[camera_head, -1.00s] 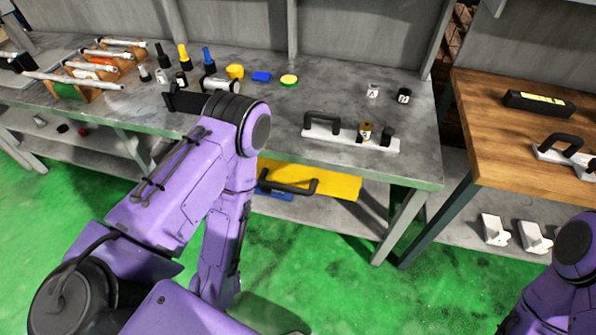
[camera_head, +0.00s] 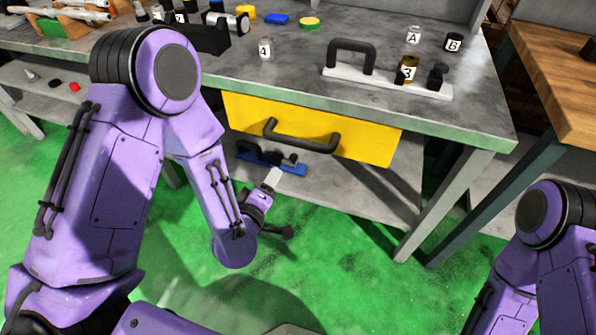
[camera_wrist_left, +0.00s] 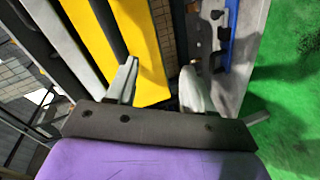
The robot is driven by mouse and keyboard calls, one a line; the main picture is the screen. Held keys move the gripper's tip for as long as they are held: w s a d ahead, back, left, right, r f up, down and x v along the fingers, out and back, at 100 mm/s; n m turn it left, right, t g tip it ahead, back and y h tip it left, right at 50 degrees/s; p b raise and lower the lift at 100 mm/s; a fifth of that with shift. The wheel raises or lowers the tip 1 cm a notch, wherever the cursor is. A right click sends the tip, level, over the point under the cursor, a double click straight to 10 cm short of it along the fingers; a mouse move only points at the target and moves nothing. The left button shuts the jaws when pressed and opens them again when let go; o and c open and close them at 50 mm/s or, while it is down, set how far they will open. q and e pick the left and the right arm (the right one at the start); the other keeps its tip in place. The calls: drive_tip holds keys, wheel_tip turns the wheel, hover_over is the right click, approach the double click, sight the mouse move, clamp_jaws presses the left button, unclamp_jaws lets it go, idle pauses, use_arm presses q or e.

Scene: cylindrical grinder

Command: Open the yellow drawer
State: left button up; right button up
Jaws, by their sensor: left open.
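The yellow drawer (camera_head: 365,143) hangs under the grey workbench top, with a black bar handle (camera_head: 302,140) on its front. The drawer front looks close to flush with the bench edge. My left gripper (camera_head: 275,178) is below and a little left of the handle, open and apart from it. In the left wrist view the drawer (camera_wrist_left: 147,50) fills the upper middle, beyond the open fingers of the left gripper (camera_wrist_left: 160,82). Nothing is seen between the fingertips. A dark bar there may be the handle; I cannot tell. My right gripper is out of view.
A blue-based piece with black parts (camera_head: 305,170) lies on the lower shelf (camera_head: 375,200), close behind my left gripper. A white plate with a black handle (camera_head: 385,82) and small labelled parts stand on the bench top. A bench leg (camera_head: 440,205) stands right. Green floor is clear in front.

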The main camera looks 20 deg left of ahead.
use_arm(q)
drive_tip(key=w+d+n+t+b, duration=0.2)
drive_tip(key=w+n+t+b, duration=0.15)
drive_tip(key=b, duration=0.25)
drive_tip(key=t+h, duration=0.1)
drive_tip(key=t, duration=0.1)
approach(300, 136)
drive_tip(key=shift+n+g, duration=0.25)
drive_tip(key=shift+n, duration=0.1)
drive_tip(key=w+r, duration=0.3)
drive_tip(key=w+d+r, duration=0.1)
drive_tip(key=w+r, duration=0.2)
drive_tip(key=shift+d, duration=0.25)
drive_tip(key=shift+s, duration=0.1)
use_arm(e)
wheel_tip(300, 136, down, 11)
use_arm(q)
drive_tip(key=shift+c, duration=0.3)
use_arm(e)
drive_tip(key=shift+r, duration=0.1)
use_arm(q)
clamp_jaws()
